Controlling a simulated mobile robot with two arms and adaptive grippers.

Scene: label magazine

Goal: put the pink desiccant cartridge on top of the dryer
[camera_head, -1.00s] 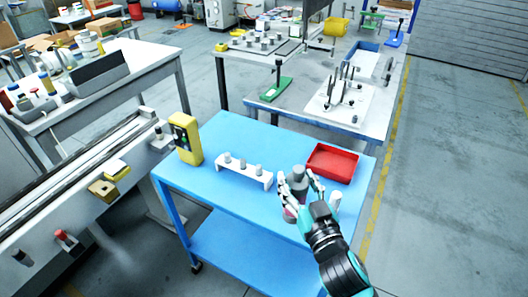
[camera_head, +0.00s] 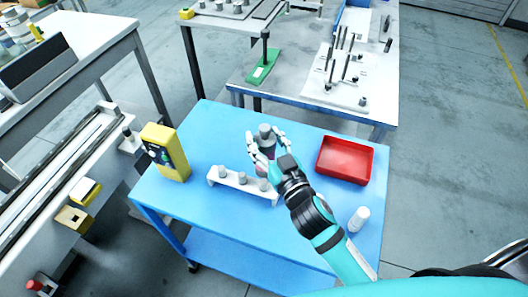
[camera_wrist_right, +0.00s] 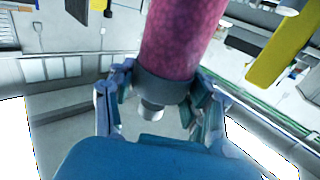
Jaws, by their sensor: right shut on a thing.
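My right gripper (camera_head: 266,148) is shut on the pink cartridge (camera_head: 265,157), above the far middle of the blue cart top. The fingers hide much of the cartridge; its grey cap sticks up between them. In the right wrist view, the mottled pink body (camera_wrist_right: 180,38) has a dark grey collar and a pale knob, with fingers on both sides. No clear dryer can be made out among the machines in view. My left gripper is not in view.
A grey machine bed (camera_head: 60,160) lies left. A grey bench (camera_head: 290,92) stands behind.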

